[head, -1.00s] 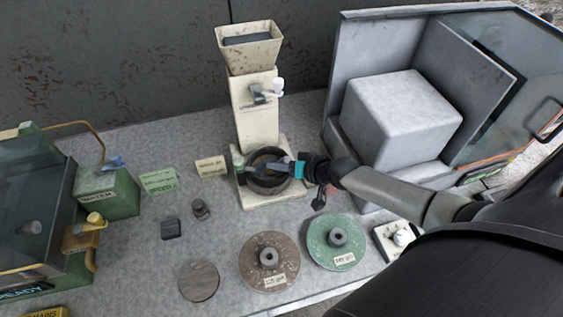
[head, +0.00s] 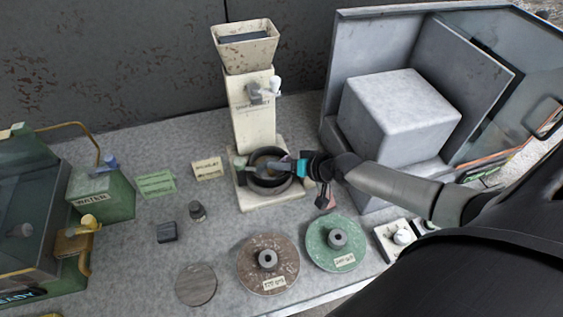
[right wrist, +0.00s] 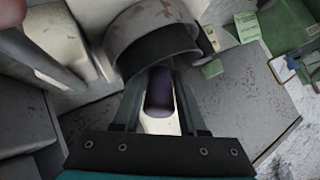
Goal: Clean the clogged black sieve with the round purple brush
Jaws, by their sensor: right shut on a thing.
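The black sieve (head: 272,187) is a dark round ring on the cream base of the hopper machine. In the right wrist view its grey outer wall and dark band (right wrist: 158,50) show just beyond my fingers. My right gripper (head: 284,168) reaches in from the right over the sieve's rim. In the right wrist view it is shut on the purple brush (right wrist: 160,92), which sits between the fingers, its far end close to the sieve. Brush bristles and the sieve's mesh are hidden, so contact cannot be told. My left gripper is not in view.
The cream hopper machine (head: 252,110) rises behind the sieve. A grey block (head: 400,115) in an open metal cabinet stands right. Brown (head: 285,255) and green (head: 350,229) discs and a dark round plate (head: 196,284) lie in front. A green water box (head: 118,195) stands left.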

